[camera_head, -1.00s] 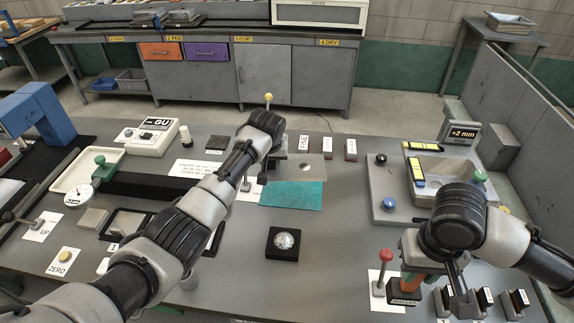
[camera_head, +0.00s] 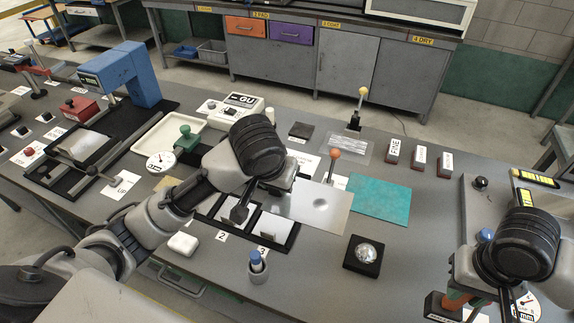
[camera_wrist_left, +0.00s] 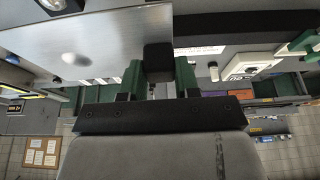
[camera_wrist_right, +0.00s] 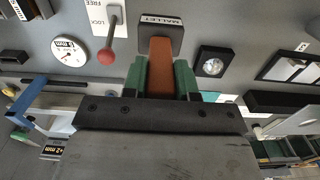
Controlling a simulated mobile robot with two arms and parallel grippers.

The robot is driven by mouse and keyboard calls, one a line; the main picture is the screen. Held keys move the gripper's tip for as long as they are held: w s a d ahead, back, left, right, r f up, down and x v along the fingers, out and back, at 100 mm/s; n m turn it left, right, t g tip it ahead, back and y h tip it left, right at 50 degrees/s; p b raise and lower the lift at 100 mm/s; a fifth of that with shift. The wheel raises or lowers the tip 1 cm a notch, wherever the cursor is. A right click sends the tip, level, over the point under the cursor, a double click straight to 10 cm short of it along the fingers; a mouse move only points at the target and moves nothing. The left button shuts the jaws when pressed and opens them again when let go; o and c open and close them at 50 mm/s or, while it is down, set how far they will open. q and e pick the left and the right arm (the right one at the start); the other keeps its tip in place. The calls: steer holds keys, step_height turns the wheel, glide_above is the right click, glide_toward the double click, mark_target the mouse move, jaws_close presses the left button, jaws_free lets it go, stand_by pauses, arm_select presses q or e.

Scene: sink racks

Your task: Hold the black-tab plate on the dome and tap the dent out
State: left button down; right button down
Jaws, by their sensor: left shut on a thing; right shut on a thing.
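The black-tab plate (camera_head: 325,208) is a thin silver sheet with a round dent. My left gripper (camera_wrist_left: 158,82) is shut on its black tab (camera_wrist_left: 158,62), and the plate stretches away left in the left wrist view (camera_wrist_left: 100,42). In the head view the plate lies up and left of the dome (camera_head: 366,252), a silver cap in a black block, and does not cover it. My right gripper (camera_wrist_right: 161,80) is shut on the orange-brown mallet handle (camera_wrist_right: 160,62). A black block labelled MALLET (camera_wrist_right: 163,36) is at the handle's end; whether they are joined cannot be told.
A teal mat (camera_head: 380,200) lies right of the plate. Numbered black frames (camera_head: 270,232) and a blue-topped pen cup (camera_head: 257,265) are below left. Bare table surrounds the dome block.

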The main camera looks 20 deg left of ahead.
arm_select(q)
steer(key=shift+s+d, duration=0.1)
steer(key=shift+s, duration=0.1)
arm_select(e)
steer(key=shift+d, duration=0.15)
arm_select(q)
steer(key=shift+w+d+f, duration=0.15)
steer(key=shift+d+f, duration=0.05)
arm_select(e)
steer(key=shift+w, duration=0.1)
arm_select(q)
steer(key=w+d+f, duration=0.3)
steer(key=d+f, duration=0.9)
steer(key=f, duration=0.2)
steer(key=shift+w+f, duration=0.2)
arm_select(e)
steer(key=w+a+f, duration=0.2)
steer(key=w, duration=0.4)
steer(key=w+a+f, duration=0.2)
steer(key=w, duration=0.4)
step_height(320, 180, down, 6)
steer(key=shift+d, duration=0.2)
